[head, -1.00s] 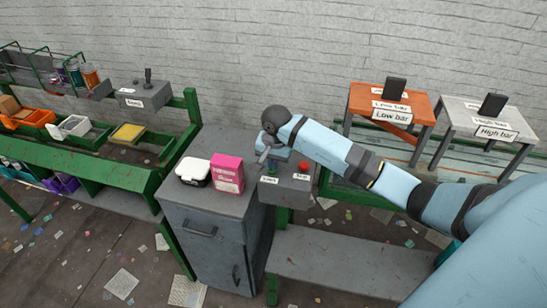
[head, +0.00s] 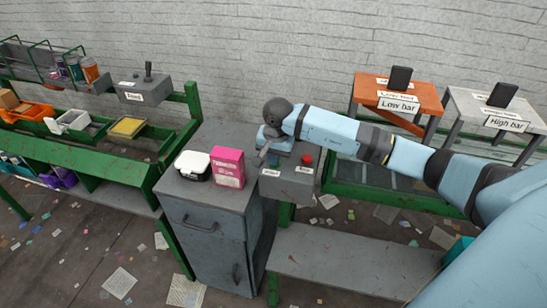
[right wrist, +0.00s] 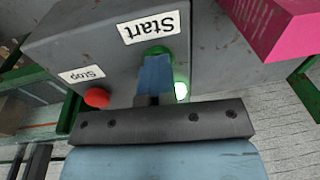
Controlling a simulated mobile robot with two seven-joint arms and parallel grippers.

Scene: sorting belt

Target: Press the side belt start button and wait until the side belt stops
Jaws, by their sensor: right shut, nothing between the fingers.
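The grey button box (head: 290,180) stands beside the grey cabinet. It carries a red stop button (head: 307,159) and a green start button, which the right gripper mostly hides in the head view. In the right wrist view the start button (right wrist: 157,51) sits under the "Start" label (right wrist: 148,27), and the red button (right wrist: 96,98) is by the "Stop" label. My right gripper (right wrist: 155,62) is shut and empty, its fingertips at the start button and seemingly touching it. A green light (right wrist: 181,91) glows beside the fingers. My left gripper is not in view.
A pink box (head: 228,168) and a white-and-black container (head: 193,166) stand on the cabinet (head: 212,205) left of the button box. Another grey box with a lever (head: 144,91) is at the back left. Low bar (head: 398,105) and High bar (head: 506,123) tables stand right.

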